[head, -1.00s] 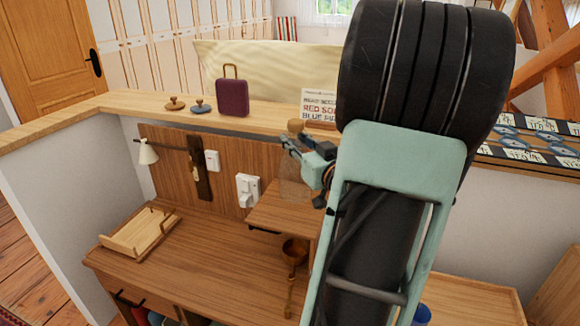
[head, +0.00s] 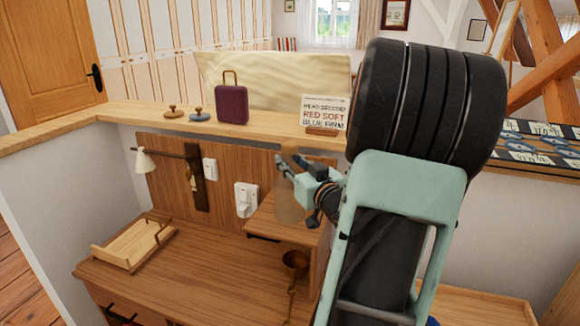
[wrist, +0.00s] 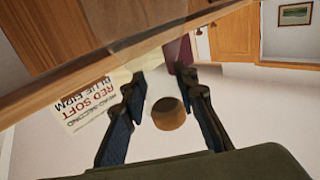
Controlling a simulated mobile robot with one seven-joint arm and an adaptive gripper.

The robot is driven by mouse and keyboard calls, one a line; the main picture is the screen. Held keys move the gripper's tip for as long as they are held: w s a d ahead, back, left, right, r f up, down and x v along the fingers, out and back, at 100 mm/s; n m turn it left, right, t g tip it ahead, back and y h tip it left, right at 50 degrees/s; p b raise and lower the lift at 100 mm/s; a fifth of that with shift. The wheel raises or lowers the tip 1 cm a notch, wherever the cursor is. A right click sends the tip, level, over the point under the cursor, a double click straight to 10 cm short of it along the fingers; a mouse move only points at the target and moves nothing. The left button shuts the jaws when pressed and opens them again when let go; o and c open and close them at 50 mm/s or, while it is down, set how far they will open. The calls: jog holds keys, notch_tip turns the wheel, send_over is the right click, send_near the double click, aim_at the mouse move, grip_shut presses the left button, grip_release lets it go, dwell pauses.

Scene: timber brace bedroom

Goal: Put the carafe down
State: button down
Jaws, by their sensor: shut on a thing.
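The carafe is a see-through, brownish vessel (head: 289,208) with a round cork-coloured stopper (head: 289,147). My gripper (head: 290,168) is shut around its upper part. The carafe looks upright, at the raised wooden shelf (head: 268,226) of the desk. I cannot tell whether its base touches the shelf. In the wrist view the carafe's pale neck (wrist: 164,86) is between the two fingers of my gripper (wrist: 161,77), with the stopper (wrist: 168,116) nearest the camera. The shelf's right part is hidden behind my arm.
A ledge (head: 268,129) behind the desk holds a purple case (head: 232,105), two knobbed discs (head: 199,115) and a printed sign (head: 325,114). A wooden tray (head: 132,246) sits at the desk's left. A copper-coloured scoop (head: 295,263) hangs below the shelf. The desk middle (head: 210,265) is clear.

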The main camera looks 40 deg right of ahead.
jog(key=shift+r, duration=0.2)
jog(key=shift+f, duration=0.15)
jog(key=c, duration=1.5)
grip_release()
jog(key=p+v, duration=0.1)
jog(key=v, duration=1.1)
